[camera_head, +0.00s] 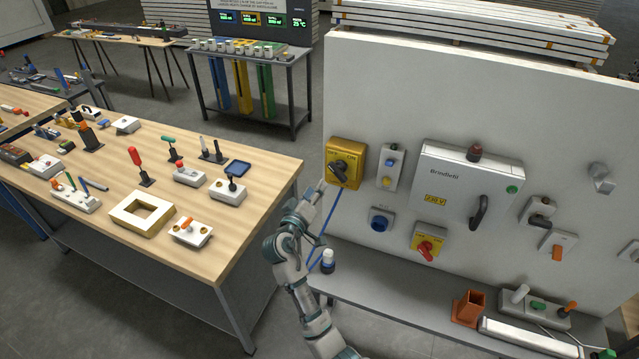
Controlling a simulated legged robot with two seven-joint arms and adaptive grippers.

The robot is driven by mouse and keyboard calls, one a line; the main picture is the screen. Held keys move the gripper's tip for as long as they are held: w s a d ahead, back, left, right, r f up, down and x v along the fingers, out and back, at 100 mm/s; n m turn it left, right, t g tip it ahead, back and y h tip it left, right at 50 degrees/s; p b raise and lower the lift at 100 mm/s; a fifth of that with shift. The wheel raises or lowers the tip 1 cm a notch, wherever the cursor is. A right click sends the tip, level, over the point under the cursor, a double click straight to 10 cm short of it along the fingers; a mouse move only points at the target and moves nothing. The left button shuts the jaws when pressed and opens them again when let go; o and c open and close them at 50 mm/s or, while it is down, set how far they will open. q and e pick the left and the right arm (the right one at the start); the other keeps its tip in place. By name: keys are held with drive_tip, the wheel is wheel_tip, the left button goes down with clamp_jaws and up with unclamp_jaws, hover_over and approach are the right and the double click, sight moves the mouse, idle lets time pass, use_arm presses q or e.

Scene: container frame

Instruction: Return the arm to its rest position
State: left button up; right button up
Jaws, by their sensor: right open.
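My right arm comes up from the bottom middle, between the workbench and the white panel. Its gripper (316,191) is open and appears empty, just below and left of the yellow rotary switch box (345,160). The box has a dark handle and is mounted at the panel's left edge. I cannot tell whether the fingertips touch the box or the panel. A blue strap or cable shows beside the gripper and runs downward. My left gripper is not in view.
The white panel (440,110) carries a grey cabinet (460,185), a red-handled switch (428,243) and other controls. A grey shelf (400,302) runs below it, holding an orange-brown holder (468,307). The wooden workbench (250,175) on the left holds several switches and tools.

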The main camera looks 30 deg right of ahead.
drive_tip(key=shift+f, duration=0.1)
idle(0.4)
drive_tip(key=a+f+n+y+b, duration=0.1)
drive_tip(key=a+f+n+y, duration=0.15)
drive_tip(key=f, duration=0.95)
drive_tip(key=s+a+f+n+g+y+b, duration=0.1)
drive_tip(key=a+f+n+y, duration=0.15)
drive_tip(key=f, duration=1.05)
drive_tip(key=a+f+n+y, duration=0.1)
drive_tip(key=a+f+y, duration=0.15)
drive_tip(key=f, duration=0.95)
drive_tip(key=s+a+f+g+y+b, duration=0.1)
drive_tip(key=s+f+g+y, duration=0.1)
drive_tip(key=s+f, duration=0.8)
drive_tip(key=s+f+g+y+b, duration=0.15)
drive_tip(key=s+f, duration=0.35)
drive_tip(key=f, duration=0.9)
drive_tip(key=s+d+f+m+g+y, duration=0.1)
drive_tip(key=s+f, duration=0.5)
drive_tip(key=s, duration=0.8)
drive_tip(key=s+f+m+g+b, duration=0.1)
drive_tip(key=s+f+g, duration=0.2)
drive_tip(key=s+f, duration=0.4)
drive_tip(key=s+d+f+m+g+y+b, duration=0.1)
drive_tip(key=s+f, duration=0.6)
drive_tip(key=s, duration=1.4)
drive_tip(key=shift+d+g+y, duration=0.3)
drive_tip(key=shift+d+g, duration=0.05)
drive_tip(key=shift+g, duration=0.3)
